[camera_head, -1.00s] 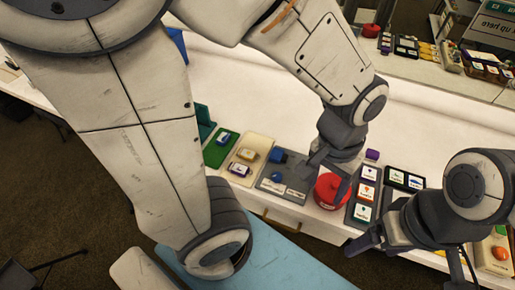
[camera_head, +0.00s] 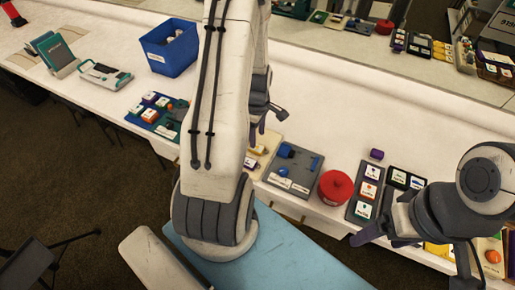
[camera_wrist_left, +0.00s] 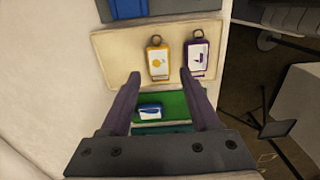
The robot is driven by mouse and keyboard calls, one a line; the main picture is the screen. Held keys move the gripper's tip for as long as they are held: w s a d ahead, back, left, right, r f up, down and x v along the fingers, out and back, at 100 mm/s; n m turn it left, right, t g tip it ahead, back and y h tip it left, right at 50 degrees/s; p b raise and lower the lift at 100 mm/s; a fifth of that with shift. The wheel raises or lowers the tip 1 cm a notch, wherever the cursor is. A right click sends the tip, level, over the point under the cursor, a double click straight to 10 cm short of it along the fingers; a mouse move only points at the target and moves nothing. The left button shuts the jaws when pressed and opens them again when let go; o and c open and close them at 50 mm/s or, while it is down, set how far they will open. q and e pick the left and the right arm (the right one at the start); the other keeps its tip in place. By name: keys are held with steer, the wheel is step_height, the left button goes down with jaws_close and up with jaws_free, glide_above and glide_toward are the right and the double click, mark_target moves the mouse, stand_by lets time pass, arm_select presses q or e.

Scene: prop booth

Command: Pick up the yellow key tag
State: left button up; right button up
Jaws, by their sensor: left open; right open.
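The yellow key tag (camera_wrist_left: 158,62) lies flat on a cream tray (camera_wrist_left: 113,45) in the left wrist view. A purple key tag (camera_wrist_left: 195,56) lies just right of it. My left gripper (camera_wrist_left: 159,76) is open and empty, its two fingers pointing at the tray with the yellow tag ahead of the gap. The right finger's tip is close to the purple tag in the picture. In the head view my left gripper (camera_head: 258,130) is over the tray, and my arm hides much of it. My right gripper (camera_head: 385,235) is open and empty at the lower right.
A green tray (camera_wrist_left: 178,105) with a blue-and-white tag borders the cream one. A grey tray (camera_head: 292,170), a red lidded pot (camera_head: 335,187) and a dark tray of cards (camera_head: 367,190) stand to the right. A blue bin (camera_head: 168,50) stands left.

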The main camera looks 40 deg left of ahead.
mark_target(257, 148)
arm_select(q)
steer(key=shift+w+a+f+p, duration=0.1)
steer(key=shift+f+p, duration=0.5)
steer(key=shift+f, duration=2.5)
jaws_close()
steer(key=shift+r, duration=0.1)
